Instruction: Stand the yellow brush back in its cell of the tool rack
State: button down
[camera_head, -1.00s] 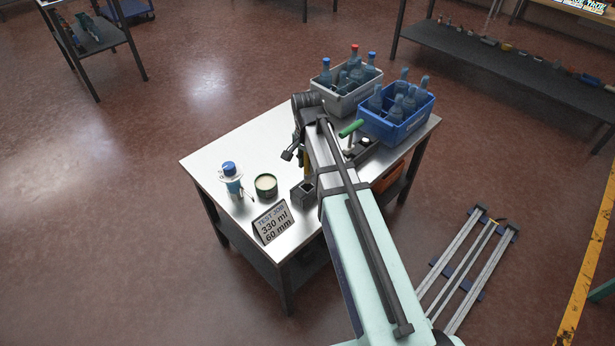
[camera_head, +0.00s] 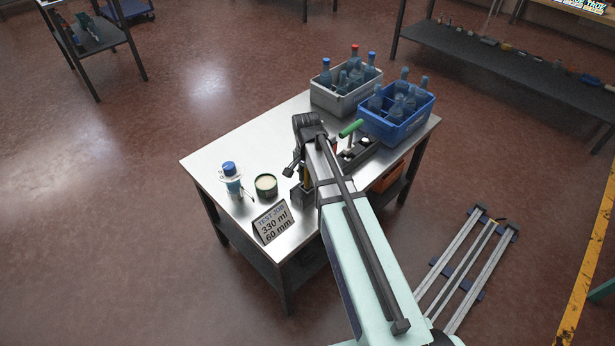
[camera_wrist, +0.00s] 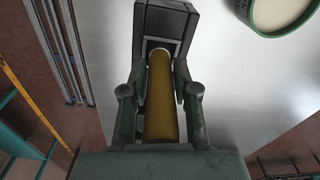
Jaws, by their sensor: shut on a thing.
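The yellow brush (camera_wrist: 161,115) is held lengthwise between the two dark fingers of my gripper (camera_wrist: 160,84) in the wrist view. Its far end has a pale rim and lies at the dark grey tool rack (camera_wrist: 175,18). I cannot tell whether that end is inside a cell or just over its mouth. In the head view the rack (camera_head: 299,198) stands near the table's front edge, with my gripper (camera_head: 303,176) right above it. My arm hides part of the rack and most of the brush there.
Left of the rack stand a round green tin (camera_head: 266,186), a blue-capped bottle (camera_head: 231,178) and a sign (camera_head: 272,222). Behind are a green-handled fixture (camera_head: 358,150), a grey bottle crate (camera_head: 340,100) and a blue one (camera_head: 395,128). The table's back left is clear.

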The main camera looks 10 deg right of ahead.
jog(key=c, duration=0.9)
grip_release()
jog(key=r, duration=1.2)
jog(key=shift+s+a, duration=0.1)
jog(key=shift+s, duration=0.1)
